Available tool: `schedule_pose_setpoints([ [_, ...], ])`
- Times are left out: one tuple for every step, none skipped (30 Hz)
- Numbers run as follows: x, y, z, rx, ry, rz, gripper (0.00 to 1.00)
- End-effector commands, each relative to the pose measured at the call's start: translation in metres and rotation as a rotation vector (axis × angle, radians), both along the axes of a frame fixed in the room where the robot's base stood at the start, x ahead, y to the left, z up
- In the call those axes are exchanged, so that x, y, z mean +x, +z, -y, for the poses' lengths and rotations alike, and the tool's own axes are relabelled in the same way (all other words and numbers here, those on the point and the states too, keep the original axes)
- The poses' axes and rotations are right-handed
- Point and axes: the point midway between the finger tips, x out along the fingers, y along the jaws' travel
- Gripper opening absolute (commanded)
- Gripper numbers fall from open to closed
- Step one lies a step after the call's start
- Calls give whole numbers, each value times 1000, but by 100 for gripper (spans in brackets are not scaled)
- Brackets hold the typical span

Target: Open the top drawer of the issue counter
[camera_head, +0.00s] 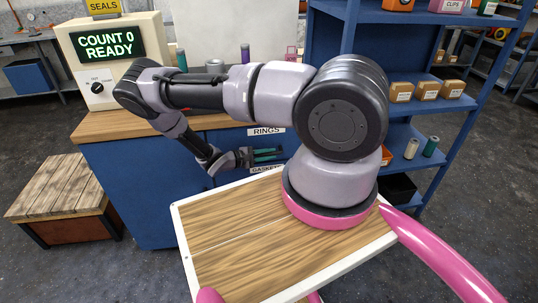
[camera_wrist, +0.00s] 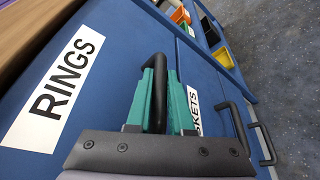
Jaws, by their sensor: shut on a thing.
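The blue issue counter (camera_head: 128,190) stands ahead under a wooden top. Its upper drawer has a RINGS label (camera_head: 266,131), which also shows large in the wrist view (camera_wrist: 54,88). A GASKETS label (camera_head: 264,168) is on the drawer below. My gripper (camera_head: 268,155) is at the counter front. In the wrist view its teal fingers (camera_wrist: 163,85) are shut on the black bar handle (camera_wrist: 158,95) of the RINGS drawer, one finger on each side. The RINGS drawer looks flush with the front; a small gap cannot be ruled out.
A counting machine (camera_head: 115,60) reading "COUNT 0 READY" stands on the counter. A wooden crate (camera_head: 62,190) is on the floor at left. A blue shelf rack (camera_head: 405,60) with small boxes stands at right. Lower drawer handles (camera_wrist: 236,125) stick out near my gripper.

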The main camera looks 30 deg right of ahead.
Motion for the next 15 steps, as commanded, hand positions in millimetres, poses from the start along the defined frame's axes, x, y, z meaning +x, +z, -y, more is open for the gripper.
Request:
schedule_pose_setpoints([
  [-1,-1,-2,3,2,-2,0],
  [-3,-1,-2,3,2,-2,0],
  [-6,-1,-3,3,2,-2,0],
  [-8,-1,-4,3,2,-3,0],
  [-12,-1,-5,3,2,-4,0],
  [-17,-1,-7,3,4,-4,0],
  [-23,-1,-8,3,4,-4,0],
  [-28,-1,-10,2,3,-5,0],
  [-37,-1,-12,1,4,-5,0],
  [-44,-1,-14,1,4,-5,0],
  [-51,-1,-16,0,5,-7,0],
  [-62,-1,-20,1,5,-6,0],
  [-71,-1,-22,0,5,-7,0],
  [-80,-1,-25,1,5,-6,0],
  [-91,-1,-28,1,6,-7,0],
])
